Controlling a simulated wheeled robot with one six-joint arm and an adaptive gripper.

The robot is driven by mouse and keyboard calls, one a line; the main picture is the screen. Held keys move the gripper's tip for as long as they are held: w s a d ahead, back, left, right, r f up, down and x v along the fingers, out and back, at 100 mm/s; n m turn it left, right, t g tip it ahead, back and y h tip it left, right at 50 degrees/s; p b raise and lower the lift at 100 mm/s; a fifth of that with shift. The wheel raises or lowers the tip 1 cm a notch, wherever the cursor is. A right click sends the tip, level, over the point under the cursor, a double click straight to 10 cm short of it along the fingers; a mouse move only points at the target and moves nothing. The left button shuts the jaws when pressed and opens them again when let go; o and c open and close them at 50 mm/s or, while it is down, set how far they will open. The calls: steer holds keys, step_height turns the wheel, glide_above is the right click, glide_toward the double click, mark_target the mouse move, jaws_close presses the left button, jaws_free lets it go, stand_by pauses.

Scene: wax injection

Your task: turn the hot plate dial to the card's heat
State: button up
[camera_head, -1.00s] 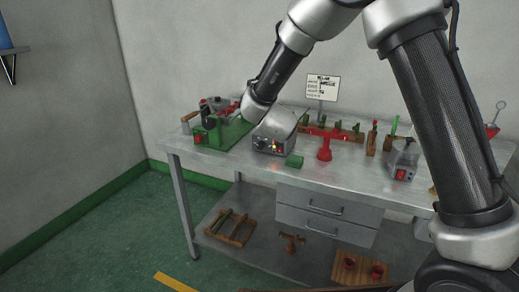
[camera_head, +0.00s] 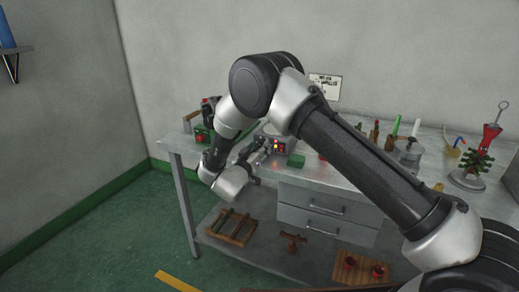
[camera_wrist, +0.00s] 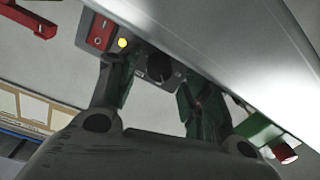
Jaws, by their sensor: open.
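A grey unit with a small control panel (camera_head: 277,147) stands on the bench, with lit red and yellow spots on its front. In the wrist view the panel shows a red switch (camera_wrist: 100,33), a yellow light (camera_wrist: 122,43) and a round black dial (camera_wrist: 159,67). My gripper (camera_wrist: 151,78) is open, with its two fingers on either side of the dial; I cannot tell whether they touch it. In the head view my gripper (camera_head: 259,152) is at the unit's front.
The bench (camera_head: 320,181) has two drawers (camera_head: 326,215) below its top. A green block (camera_head: 296,160) lies right of the panel. A wooden rack (camera_head: 232,228) lies on the lower shelf.

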steer(key=shift+w+d, duration=0.2)
steer(key=shift+w, duration=0.25)
steer(key=c, duration=1)
steer(key=shift+c, duration=0.2)
steer(key=shift+m, duration=0.3)
steer(key=m, duration=0.3)
steer(key=shift+m, duration=2)
